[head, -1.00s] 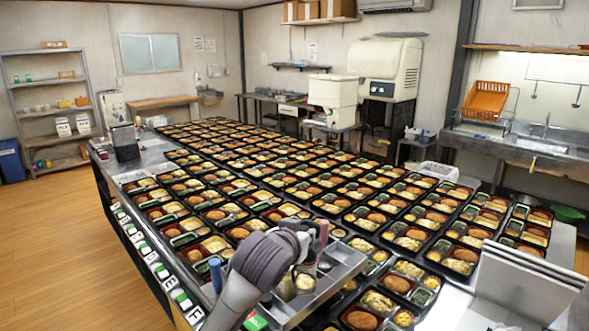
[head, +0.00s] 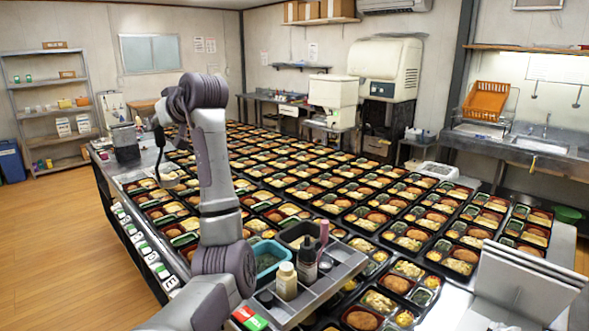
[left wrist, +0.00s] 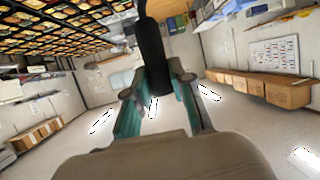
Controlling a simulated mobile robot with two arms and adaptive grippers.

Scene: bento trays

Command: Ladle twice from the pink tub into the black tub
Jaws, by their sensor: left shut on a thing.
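My left gripper (head: 161,125) is raised over the left side of the table of trays, partly hidden behind my arm. It is shut on a black handle (head: 160,155), which hangs down towards the trays. In the left wrist view the black handle (left wrist: 151,60) sits between the teal fingers (left wrist: 153,98). A dark tub (head: 283,235) with pale contents is in the grey caddy in front. I cannot make out a pink tub. My right gripper is not in view.
The grey caddy (head: 318,288) also holds a teal tub (head: 258,247), a cream bottle (head: 286,283), a dark bottle (head: 307,262) and an upright pink item (head: 323,233). Filled bento trays (head: 300,195) cover most of the table. A panel (head: 525,285) stands at front right.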

